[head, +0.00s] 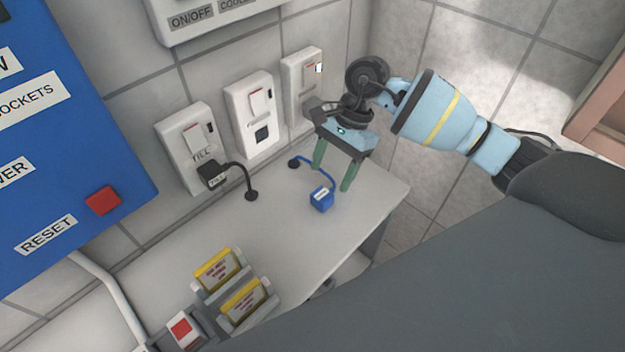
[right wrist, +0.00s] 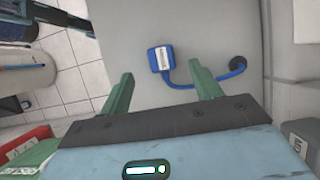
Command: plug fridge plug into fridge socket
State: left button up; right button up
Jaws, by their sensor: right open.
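A blue plug (head: 321,201) with a white label too small to read lies on the grey counter. Its blue cable runs to a dark grommet (head: 294,162). My right gripper (head: 332,177) is open above the plug, green fingers pointing down, with nothing between them. In the right wrist view the blue plug (right wrist: 161,60) lies beyond the fingertips (right wrist: 160,74). The middle wall socket (head: 253,115) is empty. The right socket (head: 301,88) is partly hidden by my gripper; no socket label naming the fridge is readable.
The black plug's cord enters a grommet (head: 251,196) in the counter (head: 290,240). Yellow-topped boxes in a grey holder (head: 235,290) stand at the front left. A blue panel (head: 85,110) with a red button hangs at the left. The counter between plug and boxes is clear.

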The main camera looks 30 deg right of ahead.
aim_at(322, 194)
pick_arm(q)
jog(key=shift+s, duration=0.3)
pick_arm(e)
jog(key=shift+a+f, duration=0.15)
jog(key=shift+f, duration=0.85)
jog(key=shift+s+a+f+p, duration=0.1)
jog(key=shift+a+f+p, duration=0.25)
jog(key=shift+f+p, duration=0.05)
jog(key=x, duration=0.3)
jog(key=shift+a+f+p, duration=0.1)
jog(key=shift+f+p, duration=0.05)
jog(key=shift+p, duration=0.15)
jog(key=shift+a+f, duration=0.1)
jog(key=shift+f, duration=0.3)
pick_arm(q)
jog(key=shift+w+r, duration=0.65)
jog(key=shift+r, duration=0.1)
pick_arm(e)
jog(key=shift+s, duration=0.1)
